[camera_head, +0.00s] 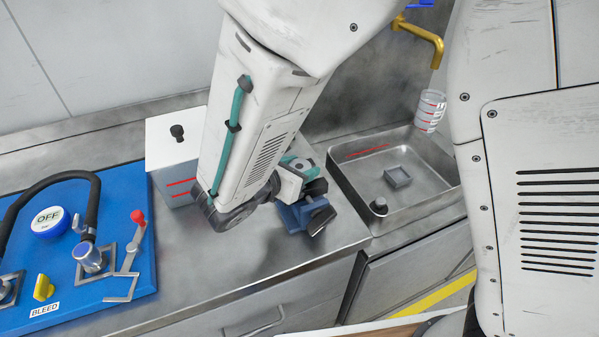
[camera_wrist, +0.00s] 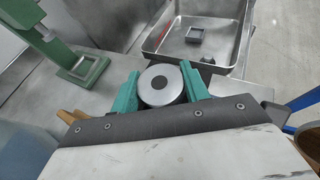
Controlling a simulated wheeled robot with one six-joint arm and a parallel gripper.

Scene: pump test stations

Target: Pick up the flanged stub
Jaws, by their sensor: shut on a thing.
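The flanged stub (camera_wrist: 154,92) shows in the wrist view as a round grey disc with a dark centre. My gripper (camera_wrist: 160,84) has its two teal fingers closed on opposite sides of the stub. In the head view my gripper (camera_head: 299,166) is low over the steel counter, right of the white tank, and is partly hidden by my arm. The stub is hard to make out there. I cannot tell whether its underside touches anything.
A steel sink (camera_head: 350,180) with a small grey square tray (camera_head: 398,177) lies to the right. A graduated beaker (camera_head: 429,111) is near the brass tap (camera_head: 423,42). A white tank (camera_head: 172,150) and blue pump panel (camera_head: 130,200) stand left. A dark blue block (camera_head: 293,219) sits near the counter's front.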

